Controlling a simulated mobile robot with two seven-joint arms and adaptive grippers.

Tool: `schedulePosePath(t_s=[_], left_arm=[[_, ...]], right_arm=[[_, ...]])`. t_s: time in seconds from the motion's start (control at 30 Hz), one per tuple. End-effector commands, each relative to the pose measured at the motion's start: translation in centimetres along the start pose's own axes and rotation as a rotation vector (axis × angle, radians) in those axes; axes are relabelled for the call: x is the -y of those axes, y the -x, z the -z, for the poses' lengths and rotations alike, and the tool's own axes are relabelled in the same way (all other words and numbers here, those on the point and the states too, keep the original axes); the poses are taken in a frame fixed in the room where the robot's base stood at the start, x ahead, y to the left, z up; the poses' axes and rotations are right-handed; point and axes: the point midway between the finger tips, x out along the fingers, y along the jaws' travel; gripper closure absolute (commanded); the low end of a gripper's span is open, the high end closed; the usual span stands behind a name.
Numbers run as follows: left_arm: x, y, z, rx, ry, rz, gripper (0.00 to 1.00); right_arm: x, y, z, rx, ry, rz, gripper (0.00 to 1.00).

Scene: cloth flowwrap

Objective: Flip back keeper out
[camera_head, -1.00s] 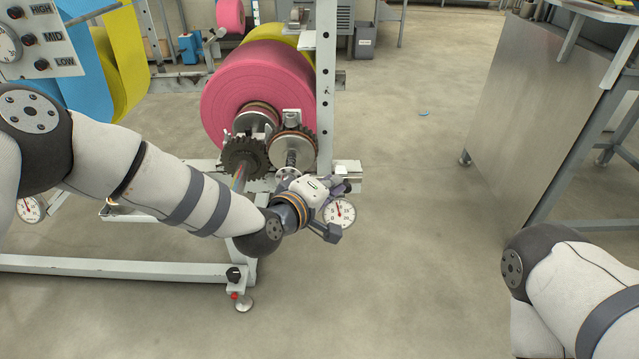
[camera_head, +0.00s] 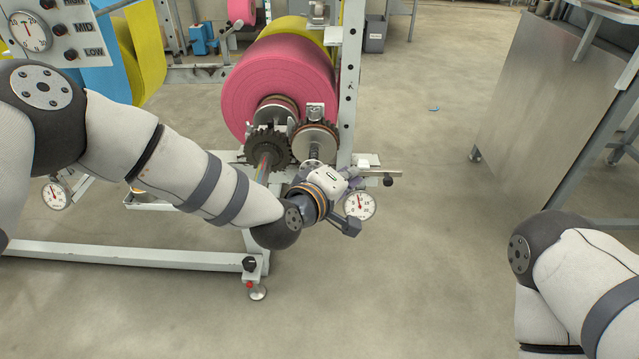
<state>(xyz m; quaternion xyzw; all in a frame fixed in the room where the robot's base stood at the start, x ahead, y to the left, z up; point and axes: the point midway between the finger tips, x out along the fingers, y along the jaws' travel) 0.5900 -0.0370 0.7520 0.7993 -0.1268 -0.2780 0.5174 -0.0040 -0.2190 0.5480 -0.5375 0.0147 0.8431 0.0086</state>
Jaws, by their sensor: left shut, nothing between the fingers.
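My left gripper (camera_head: 364,183) is at the front of the roll stand, pointing right. It is shut with nothing seen between its fingers. It is close to a light bar (camera_head: 393,173) with a small dark knob (camera_head: 388,181) at the stand's lower right; I cannot tell whether it touches them. I cannot make out for sure which part is the back keeper. A small metal bracket (camera_head: 316,112) stands above the right-hand toothed wheel (camera_head: 315,143), and a second toothed wheel (camera_head: 268,148) is beside it. My right gripper is out of view; only part of that arm shows at the lower right.
A pink roll (camera_head: 275,88) sits behind the wheels, beside a perforated upright (camera_head: 350,75). A dial gauge (camera_head: 360,205) is just below my left gripper. A grey metal cabinet (camera_head: 545,100) stands at right.

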Motion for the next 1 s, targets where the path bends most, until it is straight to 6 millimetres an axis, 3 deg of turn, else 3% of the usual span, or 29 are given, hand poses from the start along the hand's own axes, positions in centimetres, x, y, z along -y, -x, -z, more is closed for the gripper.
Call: schedulePosePath(t_s=[0.1, 0.33, 0.5, 0.9, 1.0], left_arm=[[-0.6, 3.1, 0.1, 0.0, -0.003, -0.005, 1.0], [-0.3, 7.0, 0.1, -0.001, -0.002, -0.004, 1.0], [-0.1, 7.9, 0.0, 0.0, -0.002, -0.004, 1.0], [-0.1, 7.9, -0.1, 0.0, -0.001, -0.003, 1.0], [1.3, 8.5, -1.0, 0.025, -0.017, 0.035, 1.0]], right_arm=[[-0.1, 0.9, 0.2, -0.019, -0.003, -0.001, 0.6], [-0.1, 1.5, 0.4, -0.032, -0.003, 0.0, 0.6], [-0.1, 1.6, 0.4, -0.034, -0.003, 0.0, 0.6], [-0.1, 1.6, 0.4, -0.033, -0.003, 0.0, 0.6], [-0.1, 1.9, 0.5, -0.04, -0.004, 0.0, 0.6]])
